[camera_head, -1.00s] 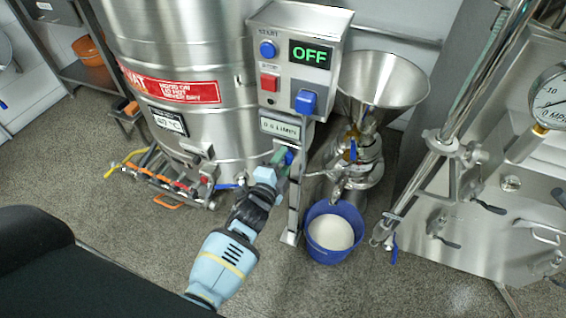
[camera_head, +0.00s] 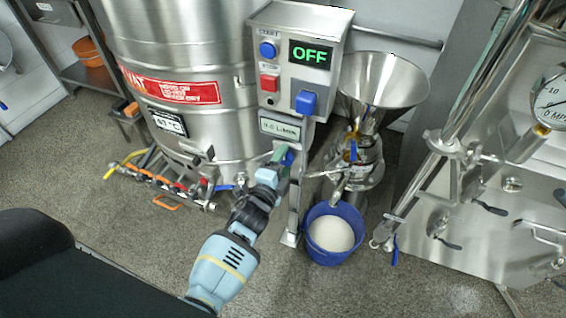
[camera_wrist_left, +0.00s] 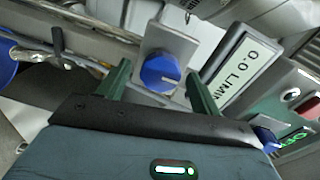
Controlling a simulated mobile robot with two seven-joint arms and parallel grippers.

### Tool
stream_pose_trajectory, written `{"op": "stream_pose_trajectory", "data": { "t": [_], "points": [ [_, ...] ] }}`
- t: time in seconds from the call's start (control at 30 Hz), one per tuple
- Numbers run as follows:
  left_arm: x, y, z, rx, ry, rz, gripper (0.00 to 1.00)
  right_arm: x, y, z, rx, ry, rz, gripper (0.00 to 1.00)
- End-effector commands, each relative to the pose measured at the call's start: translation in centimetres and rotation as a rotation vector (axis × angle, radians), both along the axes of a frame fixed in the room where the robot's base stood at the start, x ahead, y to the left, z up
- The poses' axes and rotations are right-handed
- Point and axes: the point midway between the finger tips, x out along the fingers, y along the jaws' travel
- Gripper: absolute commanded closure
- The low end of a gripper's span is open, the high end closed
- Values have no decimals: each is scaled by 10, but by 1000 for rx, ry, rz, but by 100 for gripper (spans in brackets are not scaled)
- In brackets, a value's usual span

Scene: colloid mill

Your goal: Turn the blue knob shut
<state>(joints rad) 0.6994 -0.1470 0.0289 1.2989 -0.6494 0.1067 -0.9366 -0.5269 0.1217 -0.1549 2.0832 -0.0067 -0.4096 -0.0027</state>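The round blue knob (camera_wrist_left: 160,73) is mounted on a small grey block, just below the flow display (camera_head: 280,127), which reads 0.0 L/MIN. In the head view the knob (camera_head: 288,158) is partly hidden by my left gripper (camera_head: 281,154). In the left wrist view the two green fingers of that gripper (camera_wrist_left: 158,70) stand apart, one on each side of the knob, with visible gaps. The gripper is open and holds nothing. A pale pointer mark on the knob faces down and right in the wrist view. My right gripper is not in view.
Above is the control box (camera_head: 288,85) with an OFF screen, blue and red buttons and a blue switch (camera_head: 305,102). A steel vat (camera_head: 200,50) stands left. The funnel mill (camera_head: 383,85) and a blue bucket (camera_head: 335,254) of pale liquid stand right.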

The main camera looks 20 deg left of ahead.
Motion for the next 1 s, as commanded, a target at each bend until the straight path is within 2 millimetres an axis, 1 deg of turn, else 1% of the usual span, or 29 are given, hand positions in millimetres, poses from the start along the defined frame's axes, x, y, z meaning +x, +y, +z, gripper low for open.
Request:
{"op": "stream_pose_trajectory", "data": {
  "t": [0.23,0.33,0.47,0.7,0.8,1.0],
  "points": [
    [-1,0,0,-1,-1,0,35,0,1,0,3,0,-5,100],
    [-6,1,0,-1,0,0,35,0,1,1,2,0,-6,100],
    [-22,1,1,-1,1,0,35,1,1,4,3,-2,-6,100],
    [-58,4,3,0,1,1,35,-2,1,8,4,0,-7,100],
    [-68,5,4,0,0,0,35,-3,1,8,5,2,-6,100],
    [-78,5,4,0,-1,0,35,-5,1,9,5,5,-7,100]
  ]
}}
